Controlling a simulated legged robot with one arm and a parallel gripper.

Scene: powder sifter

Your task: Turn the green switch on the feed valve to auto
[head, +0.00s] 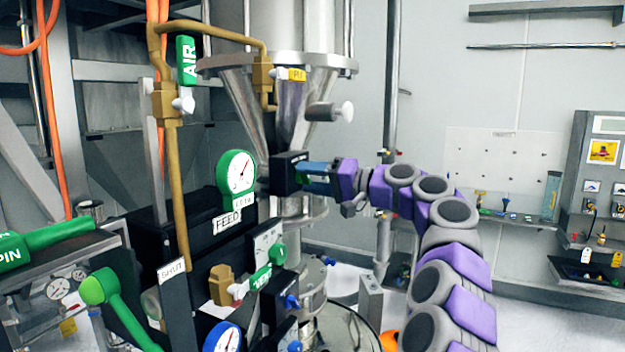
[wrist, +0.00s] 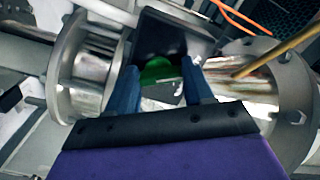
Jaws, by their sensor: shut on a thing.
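My gripper (head: 299,174) reaches in from the right with its blue fingers at the front of a black box (head: 281,176) on the steel hopper's lower neck. In the wrist view my gripper (wrist: 162,78) has its two blue fingers around a green switch (wrist: 158,72) on the dark box (wrist: 172,32). The fingers are shut on the switch, which shows only partly between them. In the head view the switch is hidden by the fingers and the box. Its position setting cannot be read.
A green gauge (head: 237,171) with a FEED label (head: 228,221) stands left of the box. Brass pipes (head: 175,200) and a green AIR handle (head: 187,60) are further left. A green lever (head: 262,279) sits below.

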